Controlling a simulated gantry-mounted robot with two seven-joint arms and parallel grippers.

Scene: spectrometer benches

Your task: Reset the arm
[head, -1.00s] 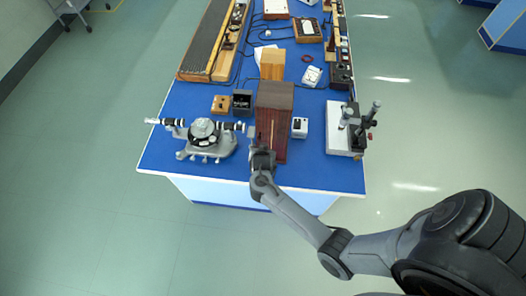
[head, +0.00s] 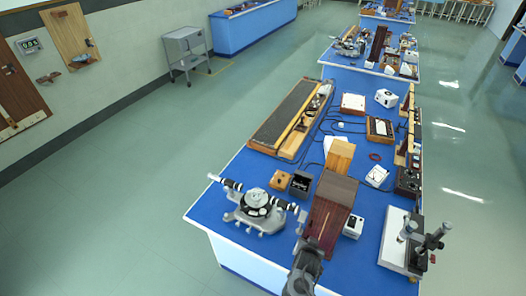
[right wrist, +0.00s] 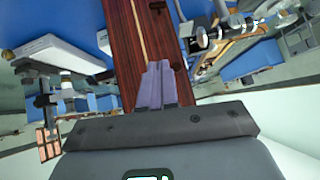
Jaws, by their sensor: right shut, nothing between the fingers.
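My right gripper (head: 306,250) shows at the bottom of the head view, by the front of the dark wooden box (head: 333,207) on the blue bench. In the right wrist view its two fingers (right wrist: 156,85) are together with nothing between them. They point at the box's reddish-brown wooden face (right wrist: 122,42); whether they touch it I cannot tell. Most of my right arm is outside the head view. My left gripper is in neither view.
The spectrometer (head: 258,205) stands left of the gripper, close to it. A white-based microscope-like instrument (head: 397,240) stands at the right edge. Small boxes, a long wooden rail (head: 283,125) and cables lie farther back. Open floor (head: 110,200) is on the left.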

